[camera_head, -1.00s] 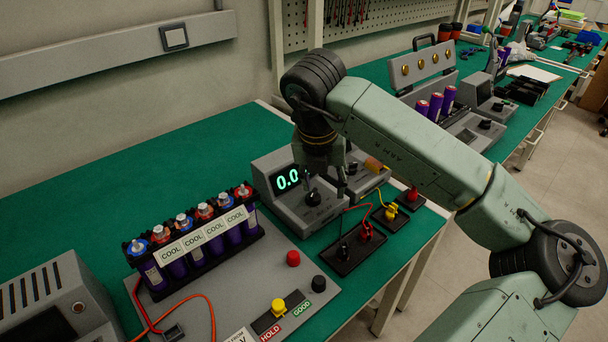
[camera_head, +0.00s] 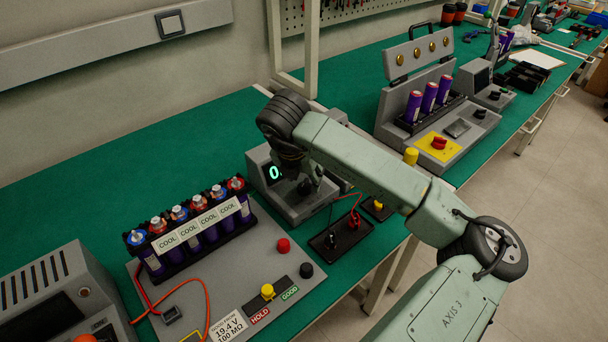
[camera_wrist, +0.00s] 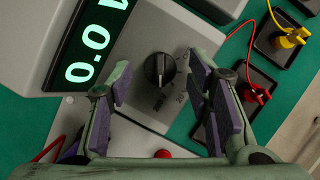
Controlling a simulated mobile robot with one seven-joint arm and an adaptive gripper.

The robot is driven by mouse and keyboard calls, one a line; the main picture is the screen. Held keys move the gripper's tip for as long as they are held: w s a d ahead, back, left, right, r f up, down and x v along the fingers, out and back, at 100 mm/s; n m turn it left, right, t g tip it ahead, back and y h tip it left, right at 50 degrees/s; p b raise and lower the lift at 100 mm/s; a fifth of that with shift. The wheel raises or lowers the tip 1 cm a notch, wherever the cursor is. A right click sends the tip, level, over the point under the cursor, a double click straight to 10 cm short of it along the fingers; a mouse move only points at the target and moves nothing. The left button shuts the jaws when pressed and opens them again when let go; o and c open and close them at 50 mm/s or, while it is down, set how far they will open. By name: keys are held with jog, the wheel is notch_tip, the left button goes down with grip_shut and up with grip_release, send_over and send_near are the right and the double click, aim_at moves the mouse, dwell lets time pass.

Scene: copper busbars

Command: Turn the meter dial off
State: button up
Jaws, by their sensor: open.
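The grey meter (camera_head: 262,180) stands on the green bench, with a lit green display partly hidden by my arm in the head view. In the wrist view the meter's display (camera_wrist: 92,38) shows green digits, and the black round dial (camera_wrist: 160,70) with a pale pointer line sits on its sloped face. My gripper (camera_wrist: 158,85) is open, with one purple-padded finger on each side of the dial. The fingers look apart from the dial, and nothing is held. In the head view my gripper (camera_head: 312,180) is over the meter's front, and the dial is hard to make out there.
A grey tray (camera_head: 215,275) with several purple cells in a black rack stands left of the meter. Black lead trays (camera_head: 341,237) with red and yellow plugs lie to the right. A test station (camera_head: 455,150) with purple cells stands farther back right.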

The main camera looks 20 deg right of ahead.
jog(key=shift+x, duration=0.9)
jog(key=shift+c, duration=0.2)
jog(key=c, duration=1)
